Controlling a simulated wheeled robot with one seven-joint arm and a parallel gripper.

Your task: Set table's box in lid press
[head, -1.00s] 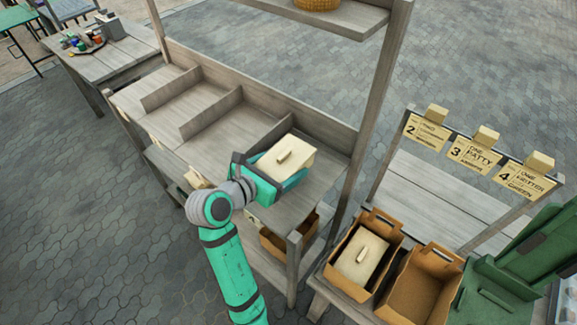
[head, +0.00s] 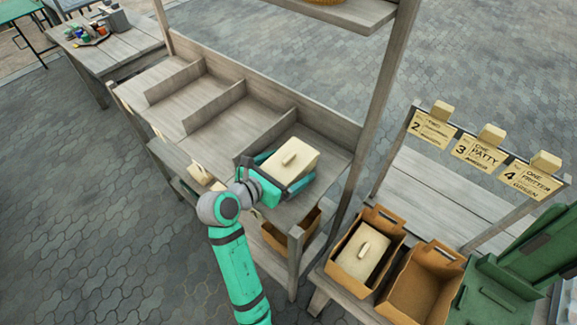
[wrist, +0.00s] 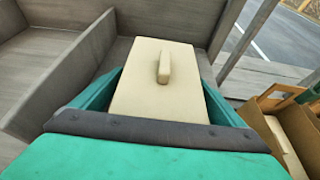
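A cream box (head: 287,160) with a lidded top and a bar handle is in the right part of the wooden table's divided top. My gripper (head: 286,170) has its teal fingers along both sides of the box and appears shut on it. In the wrist view the box (wrist: 162,90) lies between the fingers, its handle facing up; finger contact is partly hidden. It is unclear whether the box touches the table top. A dark green machine, seemingly the lid press (head: 510,283), is at the right edge, partly cut off.
A second cream box (head: 362,255) sits in a brown open carton, beside an empty carton (head: 422,282). Order cards (head: 480,152) hang on a rail behind them. A wooden post (head: 375,110) and low dividers (head: 215,103) border the table's compartments. Open paving lies to the left.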

